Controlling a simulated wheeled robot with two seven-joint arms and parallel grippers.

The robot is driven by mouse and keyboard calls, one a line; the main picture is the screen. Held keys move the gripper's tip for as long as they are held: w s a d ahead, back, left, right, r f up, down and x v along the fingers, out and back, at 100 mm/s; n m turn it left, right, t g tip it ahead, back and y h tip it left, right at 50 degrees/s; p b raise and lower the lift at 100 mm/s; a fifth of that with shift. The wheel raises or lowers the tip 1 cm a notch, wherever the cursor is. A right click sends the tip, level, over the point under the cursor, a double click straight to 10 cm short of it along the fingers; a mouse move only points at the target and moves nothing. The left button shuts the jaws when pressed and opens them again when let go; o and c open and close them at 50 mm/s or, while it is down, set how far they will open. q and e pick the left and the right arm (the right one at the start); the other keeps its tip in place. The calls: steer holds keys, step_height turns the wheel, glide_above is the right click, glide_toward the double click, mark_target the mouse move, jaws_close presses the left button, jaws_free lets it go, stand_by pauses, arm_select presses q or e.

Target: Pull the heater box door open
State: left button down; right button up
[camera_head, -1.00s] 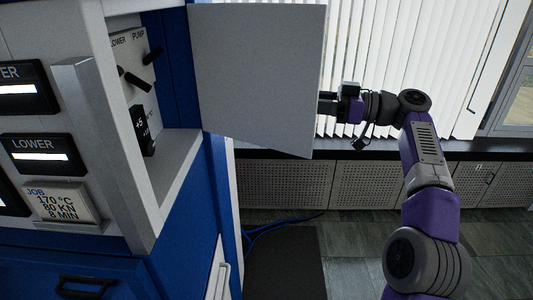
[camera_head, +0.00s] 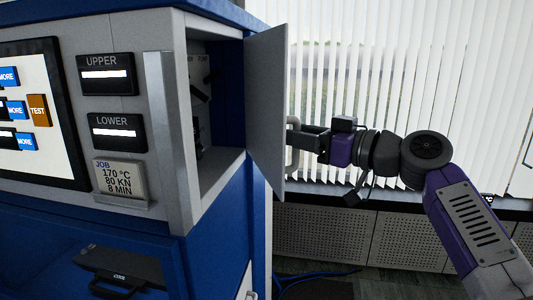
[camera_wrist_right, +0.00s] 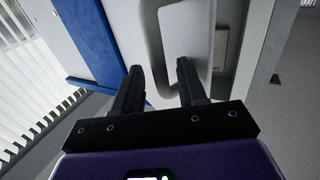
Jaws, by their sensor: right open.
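The heater box door (camera_head: 266,105) is a flat grey panel standing open at the right side of the blue and grey press. Its light loop handle (camera_head: 292,147) is on the far face, partly hidden by the door edge. My right gripper (camera_head: 299,141) is beside the handle, behind the door's free edge. In the right wrist view the right gripper (camera_wrist_right: 159,72) is open, and one bar of the handle (camera_wrist_right: 152,45) shows between its fingertips. I cannot tell whether a finger touches it. My left gripper is out of view.
The box opening (camera_head: 215,120) holds dark control levers. Left of it are the UPPER display (camera_head: 107,75), LOWER display (camera_head: 118,133), job card (camera_head: 121,180) and a touchscreen (camera_head: 38,115). Window blinds (camera_head: 390,70) and a perforated low cabinet (camera_head: 325,235) stand behind my right arm.

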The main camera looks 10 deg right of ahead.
steer(key=shift+s+a, duration=0.2)
steer(key=shift+a, duration=0.95)
steer(key=shift+s+a, duration=0.2)
steer(key=shift+a, duration=0.95)
steer(key=shift+s+d, duration=0.1)
steer(key=b, duration=0.2)
glide_toward(279, 138)
steer(key=shift+w+d, duration=0.15)
steer(key=shift+w, duration=0.45)
steer(key=shift+w+d, duration=0.15)
steer(key=shift+w, duration=0.5)
steer(key=shift+c, duration=0.2)
